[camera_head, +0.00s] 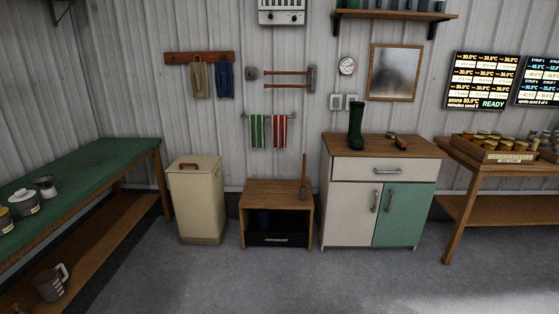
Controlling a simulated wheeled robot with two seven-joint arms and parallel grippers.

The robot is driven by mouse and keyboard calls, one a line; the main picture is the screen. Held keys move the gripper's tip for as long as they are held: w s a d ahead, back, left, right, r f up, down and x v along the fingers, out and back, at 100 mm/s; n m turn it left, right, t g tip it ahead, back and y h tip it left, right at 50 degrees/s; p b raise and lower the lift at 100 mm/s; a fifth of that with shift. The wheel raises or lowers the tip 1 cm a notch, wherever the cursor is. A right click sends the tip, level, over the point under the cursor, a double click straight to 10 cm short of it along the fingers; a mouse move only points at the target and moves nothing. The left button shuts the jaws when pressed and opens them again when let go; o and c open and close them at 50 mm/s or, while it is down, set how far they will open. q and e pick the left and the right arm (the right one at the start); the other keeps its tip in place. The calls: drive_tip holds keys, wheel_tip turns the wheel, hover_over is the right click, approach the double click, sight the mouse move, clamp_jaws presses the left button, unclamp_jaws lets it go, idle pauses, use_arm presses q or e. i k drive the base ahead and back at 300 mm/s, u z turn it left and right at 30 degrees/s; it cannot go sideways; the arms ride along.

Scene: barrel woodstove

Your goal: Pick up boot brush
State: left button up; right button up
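A small brown object (402,141), which looks like the boot brush, lies on the wooden top of the white and green cabinet (350,199). It is too small to make out bristles. Just behind it is another small dark item (391,135). A dark green boot (356,125) stands upright to their left on the same top. Neither of my grippers is in view.
A low wooden stand (262,188) holds an upright wooden-handled tool (303,178). A cream bin (198,200) stands left of it. A green-topped bench (80,170) is at left, a table with a tray of jars (495,154) at right. The grey floor in front is clear.

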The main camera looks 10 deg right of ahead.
sight(400, 143)
drive_tip(key=z, duration=0.75)
drive_tip(key=i, duration=1.95)
drive_tip(key=z, duration=0.7)
